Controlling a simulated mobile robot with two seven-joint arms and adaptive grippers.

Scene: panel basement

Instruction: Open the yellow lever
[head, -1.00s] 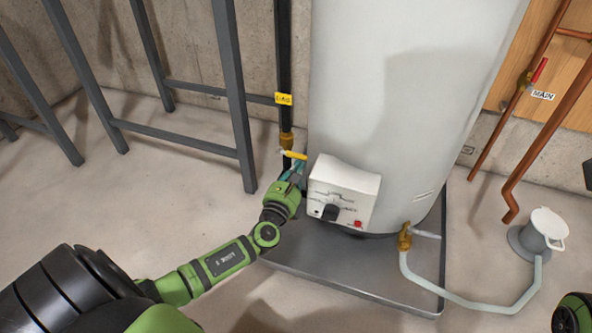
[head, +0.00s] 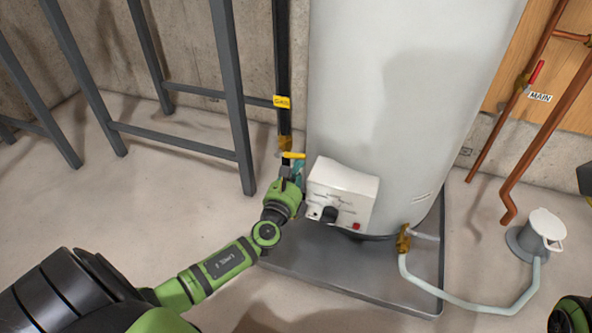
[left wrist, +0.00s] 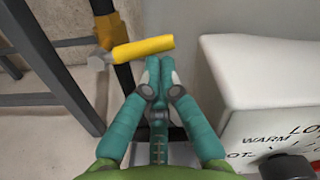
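The yellow lever (head: 294,155) sits on a brass valve (head: 284,142) on the black gas pipe, left of the white tank. In the left wrist view the lever (left wrist: 143,48) points to the right from the valve, across the pipe. My left gripper (head: 295,166) is just below the lever in the head view. In the left wrist view its teal fingers (left wrist: 167,68) are together, with their tips close to the underside of the lever's free end; I cannot tell whether they touch it. No part of the lever shows between the fingers. The right gripper's fingers are not in view.
The white control box (head: 342,194) on the tank (head: 400,100) is close to the right of my left gripper. A grey metal frame (head: 232,100) stands to the left. A metal drain pan (head: 330,275) lies under the tank. A red lever (head: 536,72) is at far right.

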